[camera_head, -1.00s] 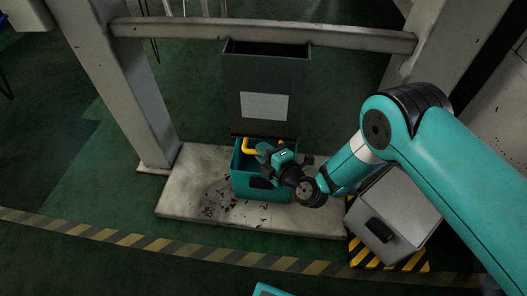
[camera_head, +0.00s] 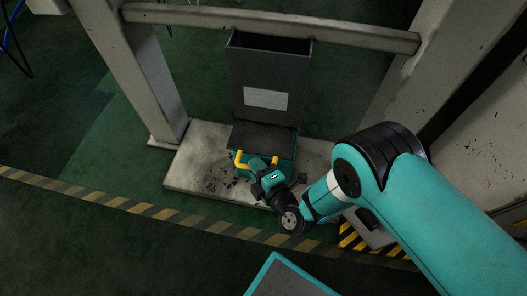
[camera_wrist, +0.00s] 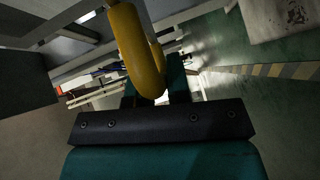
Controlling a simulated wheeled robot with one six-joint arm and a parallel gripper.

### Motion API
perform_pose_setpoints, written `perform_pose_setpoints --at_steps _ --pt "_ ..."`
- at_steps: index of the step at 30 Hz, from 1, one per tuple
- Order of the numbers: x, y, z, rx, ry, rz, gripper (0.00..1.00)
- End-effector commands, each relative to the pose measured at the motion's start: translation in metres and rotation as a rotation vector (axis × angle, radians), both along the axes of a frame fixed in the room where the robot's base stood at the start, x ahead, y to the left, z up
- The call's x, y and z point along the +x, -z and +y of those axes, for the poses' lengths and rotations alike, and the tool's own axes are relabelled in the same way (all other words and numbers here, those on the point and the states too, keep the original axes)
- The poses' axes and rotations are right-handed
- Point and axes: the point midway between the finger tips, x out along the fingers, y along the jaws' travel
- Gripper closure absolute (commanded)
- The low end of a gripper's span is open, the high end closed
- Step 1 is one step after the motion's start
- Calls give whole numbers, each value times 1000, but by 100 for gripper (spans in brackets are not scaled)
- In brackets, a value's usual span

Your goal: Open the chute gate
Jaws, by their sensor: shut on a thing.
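The chute (camera_head: 270,75) is a tall dark grey box, open at the top, with a white label on its front. Its gate (camera_head: 265,139) is a flat dark plate that sticks out towards me from the chute's lower end, over a teal bin (camera_head: 286,160). The plate hides most of the bin's inside. A yellow handle (camera_head: 240,162) is at the gate's front edge. My gripper (camera_head: 257,172) is shut on this handle. In the wrist view the yellow handle (camera_wrist: 135,50) stands between my fingers, close to the palm.
A pale stained slab (camera_head: 200,165) lies under the bin. Grey posts (camera_head: 135,75) and a crossbar (camera_head: 270,22) frame the chute. A grey box (camera_head: 362,236) on a striped pad is partly hidden behind my arm. Open floor lies in front, past the hazard tape (camera_head: 100,196).

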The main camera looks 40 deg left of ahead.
Motion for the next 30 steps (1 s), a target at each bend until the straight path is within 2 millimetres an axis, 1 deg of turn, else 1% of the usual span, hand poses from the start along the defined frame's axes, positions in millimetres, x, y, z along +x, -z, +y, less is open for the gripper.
perform_pose_setpoints --at_steps 1,6,17,18,20,21,30 --pt "-5 -5 -2 -3 -2 4 100" --pt "-14 -2 -6 -2 -3 4 100" --pt "-14 0 -7 0 -1 1 100" --pt "-14 0 -7 0 -1 1 74" --pt "-14 0 -7 0 -1 1 60" --pt "-14 0 -7 0 -1 1 58" --pt "-14 0 -7 0 -1 1 58"
